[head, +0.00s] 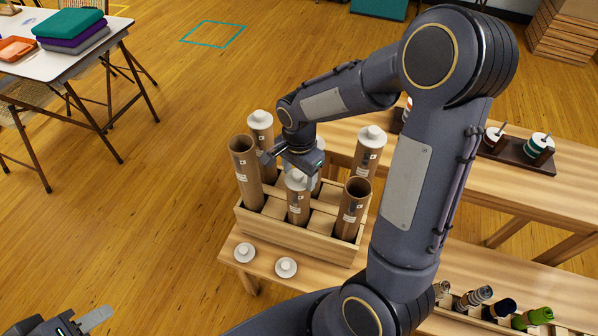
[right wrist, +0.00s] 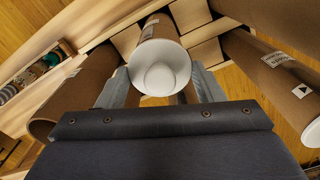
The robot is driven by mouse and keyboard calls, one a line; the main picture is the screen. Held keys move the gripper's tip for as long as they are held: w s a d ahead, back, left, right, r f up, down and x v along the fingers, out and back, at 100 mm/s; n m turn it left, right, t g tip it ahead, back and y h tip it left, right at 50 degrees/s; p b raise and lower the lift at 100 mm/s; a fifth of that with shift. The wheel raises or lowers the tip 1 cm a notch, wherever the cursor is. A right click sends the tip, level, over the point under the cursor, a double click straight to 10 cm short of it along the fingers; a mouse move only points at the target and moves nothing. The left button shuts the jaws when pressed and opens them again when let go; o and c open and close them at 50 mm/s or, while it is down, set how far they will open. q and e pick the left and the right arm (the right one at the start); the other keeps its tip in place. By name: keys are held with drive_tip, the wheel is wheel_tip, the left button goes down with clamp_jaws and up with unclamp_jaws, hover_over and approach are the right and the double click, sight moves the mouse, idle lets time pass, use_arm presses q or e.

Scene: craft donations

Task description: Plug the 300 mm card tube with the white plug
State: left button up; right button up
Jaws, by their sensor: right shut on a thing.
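A wooden crate (head: 290,236) holds several brown card tubes upright; their length labels are too small to read. My right gripper (head: 298,163) is over the crate's middle, shut on a white plug (right wrist: 160,78). In the right wrist view the plug lies in line with the mouth of a card tube (right wrist: 157,27); how deep it sits I cannot tell. The front-left tube (head: 246,175) and front-right tube (head: 351,212) are open. The back-left tube (head: 262,143) and back-right tube (head: 367,158) carry white plugs. My left gripper (head: 98,318) is at the lower left, partly cut off, away from the crate.
Two loose white plugs (head: 245,252) (head: 286,267) lie on the bench in front of the crate. A table (head: 60,62) with folded cloth stands far left.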

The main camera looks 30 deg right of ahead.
sight(299, 173)
drive_tip(key=o, duration=0.7)
drive_tip(key=shift+c, duration=0.2)
wheel_tip(299, 173, up, 11)
drive_tip(key=p, duration=0.8)
drive_tip(key=shift+p, duration=0.35)
drive_tip(key=s+a+r+n+t+y, duration=0.2)
drive_tip(key=s+r+n, duration=0.3)
drive_tip(key=s, duration=0.3)
drive_tip(key=s+a+r+n+t+y, duration=0.1)
drive_tip(key=s+a+r+n+t, duration=0.1)
drive_tip(key=s+r+n, duration=0.3)
drive_tip(key=s+n+t, duration=0.1)
drive_tip(key=s+n, duration=0.1)
drive_tip(key=s, duration=0.2)
drive_tip(key=shift+r+n+t+y, duration=0.15)
drive_tip(key=shift+n+t+y, duration=0.15)
drive_tip(key=shift+n+y, duration=0.1)
